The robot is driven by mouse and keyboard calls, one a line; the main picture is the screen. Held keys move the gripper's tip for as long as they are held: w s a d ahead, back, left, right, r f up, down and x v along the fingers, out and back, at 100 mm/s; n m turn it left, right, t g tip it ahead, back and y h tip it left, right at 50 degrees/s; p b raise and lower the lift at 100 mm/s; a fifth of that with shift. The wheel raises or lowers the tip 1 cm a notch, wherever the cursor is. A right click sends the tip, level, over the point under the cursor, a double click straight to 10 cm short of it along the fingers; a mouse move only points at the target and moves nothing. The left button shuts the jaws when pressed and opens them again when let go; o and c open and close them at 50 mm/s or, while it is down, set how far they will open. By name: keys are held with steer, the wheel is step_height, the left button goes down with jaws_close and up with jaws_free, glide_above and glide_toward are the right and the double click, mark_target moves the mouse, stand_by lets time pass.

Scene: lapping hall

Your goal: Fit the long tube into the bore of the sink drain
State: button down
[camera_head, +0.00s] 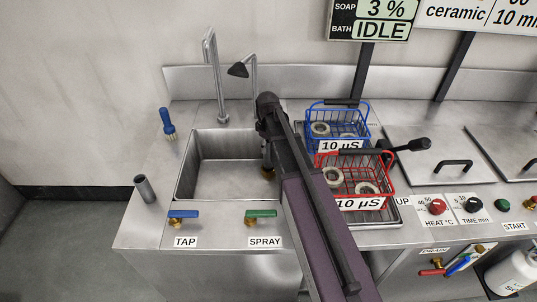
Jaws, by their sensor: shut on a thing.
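My gripper (267,163) is over the right side of the sink basin, mostly hidden behind my own arm. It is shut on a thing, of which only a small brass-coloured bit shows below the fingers. I cannot tell from this view whether that thing is the long tube. A grey, open-topped tube (145,190) stands a little tilted on the counter, left of the sink and well apart from my gripper. The steel sink (207,178) is a rectangular basin. Its drain and bore are not visible, and my arm covers the right part of the basin.
A tall faucet (218,80) and a black-headed spray (238,70) stand behind the sink. A blue brush (167,122) is at left. Blue (184,213) and green (260,213) valve handles are in front. Blue (358,109) and red (388,176) wire baskets with rings crowd the right of my arm.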

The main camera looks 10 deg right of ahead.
mark_target(268, 153)
steer(key=shift+f, duration=0.1)
steer(key=shift+f+b, duration=1.8)
steer(key=shift+b, duration=0.15)
steer(key=shift+f, duration=0.15)
steer(key=shift+c, duration=0.9)
jaws_free()
steer(key=shift+r, duration=0.25)
step_height(268, 153, up, 12)
steer(key=p, duration=1.2)
